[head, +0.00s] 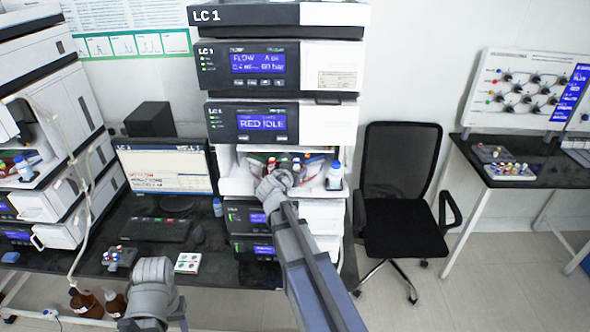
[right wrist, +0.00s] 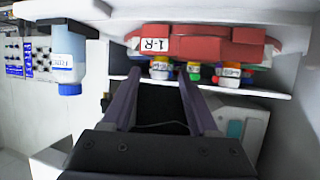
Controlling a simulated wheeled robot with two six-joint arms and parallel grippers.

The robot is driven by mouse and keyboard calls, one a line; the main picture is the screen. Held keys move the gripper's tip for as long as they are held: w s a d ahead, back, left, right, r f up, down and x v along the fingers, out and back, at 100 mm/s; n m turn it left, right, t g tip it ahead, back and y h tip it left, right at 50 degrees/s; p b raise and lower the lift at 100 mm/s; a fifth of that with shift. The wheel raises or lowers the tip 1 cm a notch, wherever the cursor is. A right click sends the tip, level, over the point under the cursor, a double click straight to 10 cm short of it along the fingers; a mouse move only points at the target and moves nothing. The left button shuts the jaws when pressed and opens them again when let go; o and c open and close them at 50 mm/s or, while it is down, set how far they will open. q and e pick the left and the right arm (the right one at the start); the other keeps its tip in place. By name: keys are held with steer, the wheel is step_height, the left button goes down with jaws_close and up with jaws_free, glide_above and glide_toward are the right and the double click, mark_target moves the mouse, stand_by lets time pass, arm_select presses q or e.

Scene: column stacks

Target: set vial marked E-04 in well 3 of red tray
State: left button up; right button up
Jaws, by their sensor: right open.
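The red tray (right wrist: 200,47) shows in the right wrist view, which looks upside down, with a label that seems to read 1-R. In the head view my right gripper (head: 273,184) hides much of the tray's bay. My left gripper (head: 150,280) is low at the left; its jaws are unclear.
A blue-capped bottle (head: 334,176) stands at the bay's right side. The bay sits in the LC 1 stack (head: 260,123). A monitor (head: 165,168), keyboard (head: 155,229), small white tray (head: 187,263) and grey rack (head: 118,258) stand on the dark bench. A chair (head: 402,190) is at the right.

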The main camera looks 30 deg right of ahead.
steer(key=p+v, duration=0.2)
steer(key=v, duration=0.5)
steer(key=s+a+f+n+g+y+b, duration=0.2)
steer(key=s+a+f+n+b, duration=0.15)
steer(key=a+f, duration=0.55)
steer(key=s+a+f+n+g+y+b, duration=0.25)
steer(key=s+a+f+b, duration=0.25)
steer(key=a+f, duration=0.4)
steer(key=s+a+f+n+g+y+b, duration=0.4)
steer(key=s+a+f+n, duration=0.3)
steer(key=s+a, duration=0.6)
steer(key=shift+f+g, duration=0.55)
steer(key=shift+f, duration=0.2)
